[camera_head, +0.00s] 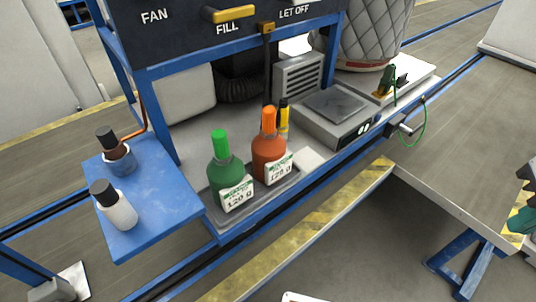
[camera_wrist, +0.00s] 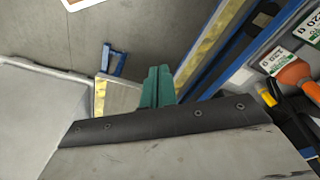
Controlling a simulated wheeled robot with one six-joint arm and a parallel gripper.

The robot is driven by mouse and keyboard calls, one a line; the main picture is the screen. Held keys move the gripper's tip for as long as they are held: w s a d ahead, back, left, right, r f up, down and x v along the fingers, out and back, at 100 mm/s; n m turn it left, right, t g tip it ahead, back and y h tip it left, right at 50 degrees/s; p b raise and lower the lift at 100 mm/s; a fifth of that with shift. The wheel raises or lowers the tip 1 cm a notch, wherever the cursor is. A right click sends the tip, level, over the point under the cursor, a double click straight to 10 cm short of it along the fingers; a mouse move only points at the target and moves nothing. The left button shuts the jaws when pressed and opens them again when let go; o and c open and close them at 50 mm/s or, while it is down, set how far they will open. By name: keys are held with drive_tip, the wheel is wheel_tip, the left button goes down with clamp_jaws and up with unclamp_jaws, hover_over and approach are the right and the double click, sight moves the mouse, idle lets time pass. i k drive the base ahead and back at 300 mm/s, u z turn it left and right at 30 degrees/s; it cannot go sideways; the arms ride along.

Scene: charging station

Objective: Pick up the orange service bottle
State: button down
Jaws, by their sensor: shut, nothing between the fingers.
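The orange service bottle (camera_head: 266,160) stands upright in a shallow grey tray (camera_head: 212,212) on the station's bench. It has an orange cap and a white label reading 120 g. In the wrist view the orange bottle (camera_wrist: 294,72) shows at the right edge, partly cut off. My gripper (camera_wrist: 158,72) has teal fingers that are shut with nothing between them. It is well apart from the bottle. Teal finger parts of my gripper (camera_head: 523,212) also show at the right edge of the head view, partly cut off.
A green bottle (camera_head: 227,176) stands close left of the orange one. A yellow and black tool (camera_head: 284,119) is right behind it. A scale (camera_head: 334,105) stands to the right. A blue side shelf (camera_head: 150,222) holds two dark-capped bottles. A control panel (camera_head: 180,30) overhangs the bench.

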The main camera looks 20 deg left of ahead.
sight(271, 162)
drive_tip(key=z, duration=1.55)
drive_tip(key=k, duration=0.55)
drive_tip(key=u, duration=1.1)
